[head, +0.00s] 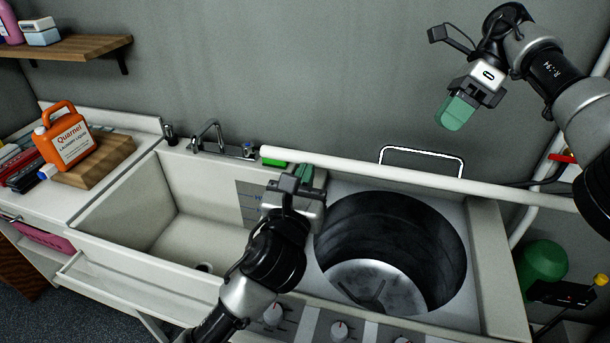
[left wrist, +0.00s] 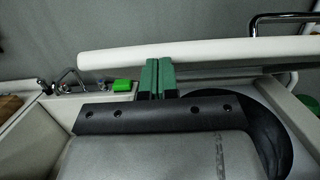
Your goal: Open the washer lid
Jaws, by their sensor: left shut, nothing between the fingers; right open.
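The washer (head: 482,235) has its round drum (head: 390,250) in plain view, with nothing over the opening. A long white bar-like edge (head: 370,173), seemingly the lid seen edge-on, runs behind the drum, with a chrome handle (head: 422,152) beyond it. The edge also shows in the left wrist view (left wrist: 215,47). My left gripper (head: 306,176) is shut and empty at the drum's left. In the left wrist view its green fingertips (left wrist: 158,77) are at the white edge; I cannot tell if they touch. My right gripper (head: 457,112) is open and empty, high before the wall.
A sink basin (head: 185,230) with a tap (head: 208,135) adjoins the washer's left side. An orange detergent jug (head: 65,138) stands on a wooden board at far left. Control knobs (head: 339,330) line the front. A green round object (head: 541,265) and pipes are at the right.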

